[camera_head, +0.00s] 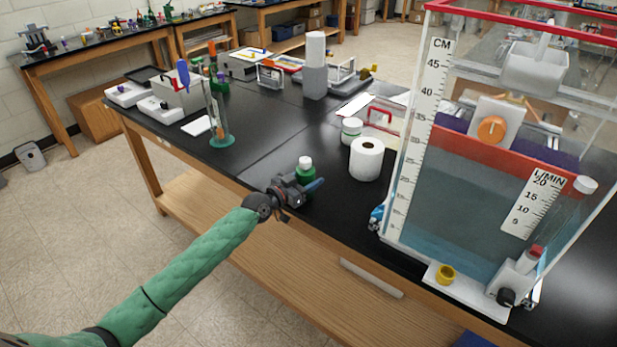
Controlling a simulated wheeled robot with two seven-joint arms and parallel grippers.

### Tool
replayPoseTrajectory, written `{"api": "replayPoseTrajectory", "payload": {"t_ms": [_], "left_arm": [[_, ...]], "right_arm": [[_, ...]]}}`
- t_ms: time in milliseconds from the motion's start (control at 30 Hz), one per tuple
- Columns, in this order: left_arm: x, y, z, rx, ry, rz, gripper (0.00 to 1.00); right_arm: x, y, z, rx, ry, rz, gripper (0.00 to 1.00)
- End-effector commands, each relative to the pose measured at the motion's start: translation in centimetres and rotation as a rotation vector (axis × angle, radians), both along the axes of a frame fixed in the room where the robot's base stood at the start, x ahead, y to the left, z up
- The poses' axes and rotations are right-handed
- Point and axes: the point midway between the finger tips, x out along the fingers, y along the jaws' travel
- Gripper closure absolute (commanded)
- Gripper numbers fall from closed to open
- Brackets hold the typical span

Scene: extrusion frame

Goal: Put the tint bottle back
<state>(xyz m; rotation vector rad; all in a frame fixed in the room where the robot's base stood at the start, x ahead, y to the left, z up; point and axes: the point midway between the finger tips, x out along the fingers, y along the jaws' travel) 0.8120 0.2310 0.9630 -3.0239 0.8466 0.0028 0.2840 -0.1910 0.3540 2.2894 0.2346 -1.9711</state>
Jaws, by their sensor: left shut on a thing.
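The tint bottle (305,172), a small green bottle with a white cap, is upright at the front edge of the black bench top. My left gripper (305,189) reaches it from the front left and is shut on it, low on its body. The gripper hides the bottle's lower part, so I cannot tell whether its base touches the bench. My right gripper is not in view.
A white paper roll (367,160) and a white-lidded jar (351,130) stand to the right of the bottle. A large clear water tank (470,215) fills the right side. A glass cylinder (214,115) stands back left. Bench between cylinder and bottle is clear.

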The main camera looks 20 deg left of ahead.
Motion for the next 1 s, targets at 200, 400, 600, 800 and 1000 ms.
{"api": "replayPoseTrajectory", "payload": {"t_ms": [200, 400, 600, 800, 1000], "left_arm": [[0.01, -0.01, 0.01, -0.001, -0.001, 0.0, 0.75], [0.01, 0.0, -0.19, -0.001, -0.001, 0.0, 0.75], [0.0, 0.0, -0.2, -0.001, 0.0, 0.0, 0.27], [0.0, 0.0, -0.21, -0.001, 0.0, 0.0, 0.27], [0.0, 0.0, 0.0, -0.001, 0.0, 0.0, 0.27]], "right_arm": [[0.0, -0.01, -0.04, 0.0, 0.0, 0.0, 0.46], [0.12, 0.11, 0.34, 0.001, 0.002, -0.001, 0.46], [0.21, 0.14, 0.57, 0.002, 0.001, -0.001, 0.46], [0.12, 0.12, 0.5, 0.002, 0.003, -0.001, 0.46], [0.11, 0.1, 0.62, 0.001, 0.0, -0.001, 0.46]]}}
